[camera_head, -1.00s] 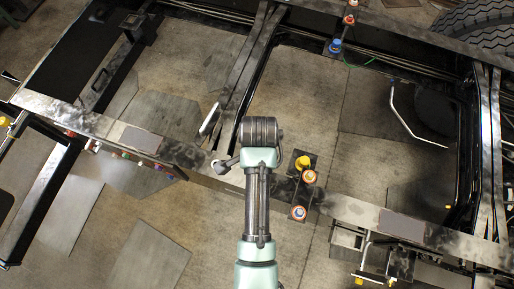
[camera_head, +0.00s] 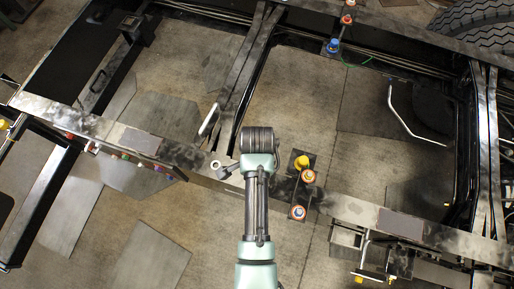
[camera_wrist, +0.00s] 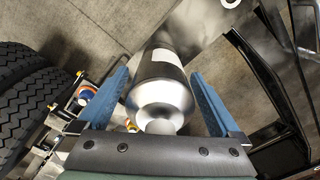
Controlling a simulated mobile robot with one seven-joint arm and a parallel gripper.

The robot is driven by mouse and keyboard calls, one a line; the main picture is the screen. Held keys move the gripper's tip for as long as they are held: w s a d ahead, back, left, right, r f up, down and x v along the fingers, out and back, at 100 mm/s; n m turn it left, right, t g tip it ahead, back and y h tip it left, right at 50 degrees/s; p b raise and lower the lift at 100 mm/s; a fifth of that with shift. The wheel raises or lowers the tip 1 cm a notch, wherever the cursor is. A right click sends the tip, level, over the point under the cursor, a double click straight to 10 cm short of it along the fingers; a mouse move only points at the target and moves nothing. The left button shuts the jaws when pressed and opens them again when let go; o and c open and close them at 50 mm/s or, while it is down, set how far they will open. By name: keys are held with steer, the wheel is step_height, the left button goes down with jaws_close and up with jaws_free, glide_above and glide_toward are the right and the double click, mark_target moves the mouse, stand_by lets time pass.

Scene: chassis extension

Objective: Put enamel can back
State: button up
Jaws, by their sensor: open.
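A silver metal can (camera_wrist: 160,100) with a dark band and a pale label sits in the wrist view between the two blue fingers of my gripper (camera_wrist: 160,75). Its rounded silver end faces the camera. I take it to be the enamel can. The fingers are open, one on each side of it; I cannot tell whether either touches. In the head view my arm end covers the gripper and this can.
A chassis rail (camera_head: 352,208) crosses under my arm. A blue-topped container (camera_head: 333,46) stands on the far rail. A tyre (camera_head: 482,22) is at the upper right.

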steer(key=shift+r, duration=0.15)
step_height(320, 180, up, 12)
steer(key=shift+r, duration=0.1)
stand_by(0.3)
steer(key=shift+w, duration=0.1)
